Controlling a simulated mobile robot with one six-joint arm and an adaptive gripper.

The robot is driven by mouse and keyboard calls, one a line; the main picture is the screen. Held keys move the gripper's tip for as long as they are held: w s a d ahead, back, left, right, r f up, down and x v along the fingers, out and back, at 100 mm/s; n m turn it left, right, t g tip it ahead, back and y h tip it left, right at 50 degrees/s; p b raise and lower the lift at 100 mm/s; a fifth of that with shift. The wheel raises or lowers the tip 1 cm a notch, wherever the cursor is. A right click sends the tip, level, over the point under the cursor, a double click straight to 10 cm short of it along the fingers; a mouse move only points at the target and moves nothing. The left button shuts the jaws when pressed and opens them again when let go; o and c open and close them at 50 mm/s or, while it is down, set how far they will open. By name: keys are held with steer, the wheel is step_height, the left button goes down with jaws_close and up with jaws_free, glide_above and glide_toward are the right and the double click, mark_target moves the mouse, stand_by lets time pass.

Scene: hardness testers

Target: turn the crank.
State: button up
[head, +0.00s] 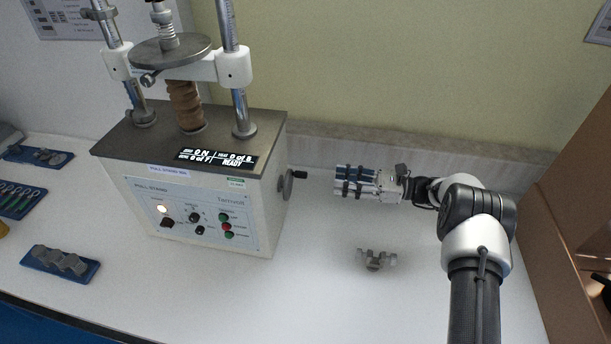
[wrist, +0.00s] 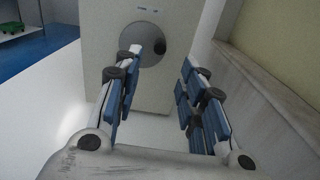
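The crank (head: 286,186) is a grey disc with a black knob (head: 300,175) on the right side of the pull stand (head: 200,185). In the wrist view the crank disc (wrist: 141,45) faces me, with the black knob (wrist: 160,46) near its right edge. My gripper (head: 338,181) is to the right of the crank, pointing left at it and apart from it. In the wrist view its blue-padded fingers (wrist: 158,88) are spread with nothing between them. The disc lies beyond the fingertips, and the left finger covers its lower edge.
A small grey metal fitting (head: 376,260) lies on the white bench (head: 320,300) in front of my gripper. A blue tray (head: 88,272) with grey parts lies at the left. The back wall ledge (head: 420,155) runs behind my gripper. A brown cabinet (head: 570,210) stands at the right.

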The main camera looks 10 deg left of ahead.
mark_target(305, 173)
steer(key=a, duration=0.3)
steer(key=a+b, duration=0.1)
steer(key=a, duration=0.7)
steer(key=shift+s+a, duration=0.1)
steer(key=shift+s, duration=0.25)
steer(key=shift+c, duration=0.2)
jaws_close()
